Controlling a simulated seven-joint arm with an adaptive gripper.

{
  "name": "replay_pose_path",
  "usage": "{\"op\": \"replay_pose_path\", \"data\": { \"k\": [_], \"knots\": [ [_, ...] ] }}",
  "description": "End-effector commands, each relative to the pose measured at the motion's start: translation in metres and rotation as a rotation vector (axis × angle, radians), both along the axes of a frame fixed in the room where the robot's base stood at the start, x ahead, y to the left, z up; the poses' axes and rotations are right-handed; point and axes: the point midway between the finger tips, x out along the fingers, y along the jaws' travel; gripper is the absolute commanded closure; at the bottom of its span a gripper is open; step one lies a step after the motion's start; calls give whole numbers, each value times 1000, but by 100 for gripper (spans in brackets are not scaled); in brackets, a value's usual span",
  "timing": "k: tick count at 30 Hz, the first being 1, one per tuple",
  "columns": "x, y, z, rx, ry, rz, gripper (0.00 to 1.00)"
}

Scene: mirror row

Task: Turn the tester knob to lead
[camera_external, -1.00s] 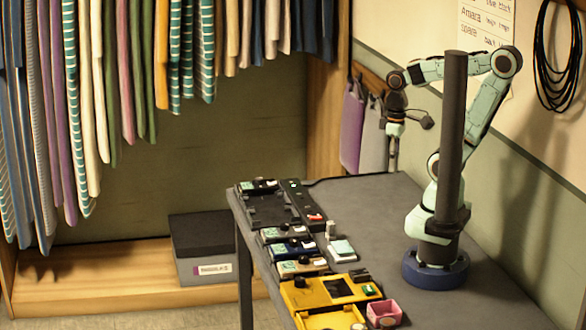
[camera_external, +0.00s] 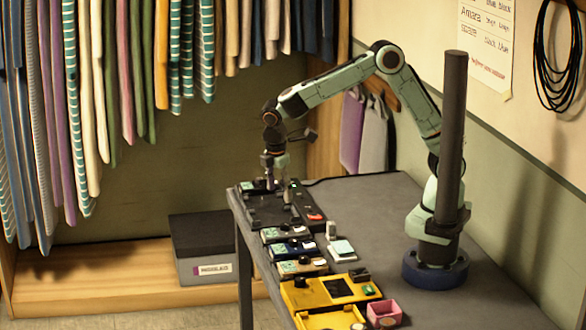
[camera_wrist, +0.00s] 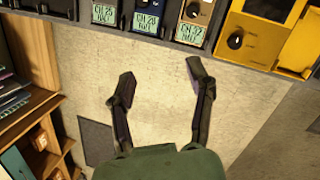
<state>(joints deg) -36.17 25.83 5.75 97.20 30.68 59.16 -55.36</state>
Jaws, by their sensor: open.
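The tester appears to be the yellow box (camera_external: 315,299) near the front of the table, with a dark screen (camera_external: 338,288) and a black knob (camera_external: 300,282). In the wrist view a yellow box (camera_wrist: 262,28) shows at the top right with a black knob (camera_wrist: 235,41) on its face. The knob's markings are too small to read. My gripper (camera_external: 276,186) is over the far end of the table, well away from the tester. In the wrist view my gripper (camera_wrist: 160,76) has its two fingers apart, with nothing between them.
Several small units with displays (camera_external: 290,248) line the table's left edge. A pink box (camera_external: 384,312) stands right of the yellow parts.

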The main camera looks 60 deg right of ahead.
Motion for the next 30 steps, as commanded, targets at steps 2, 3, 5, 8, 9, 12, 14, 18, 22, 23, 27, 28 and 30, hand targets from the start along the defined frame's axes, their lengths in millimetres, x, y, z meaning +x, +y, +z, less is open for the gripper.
{"op": "replay_pose_path", "data": {
  "k": [2,3,5,8,9,12,14,18,22,23,27,28,30],
  "knots": [
    [-19,42,-41,-54,59,96,47],
    [-32,57,-58,-78,87,143,47],
    [-51,73,-82,-114,127,206,47],
    [-79,84,-107,-167,173,281,47],
    [-84,87,-111,-175,178,297,47],
    [-88,87,-117,-177,178,312,47],
    [-88,83,-124,-176,178,311,47],
    [-88,74,-146,-176,179,308,47],
    [-88,68,-162,-174,178,309,47],
    [-88,66,-165,-174,177,309,47],
    [-88,64,-171,-173,176,309,47],
    [-88,64,-172,-173,176,309,47],
    [-88,64,-172,-172,174,310,47]
  ]
}}
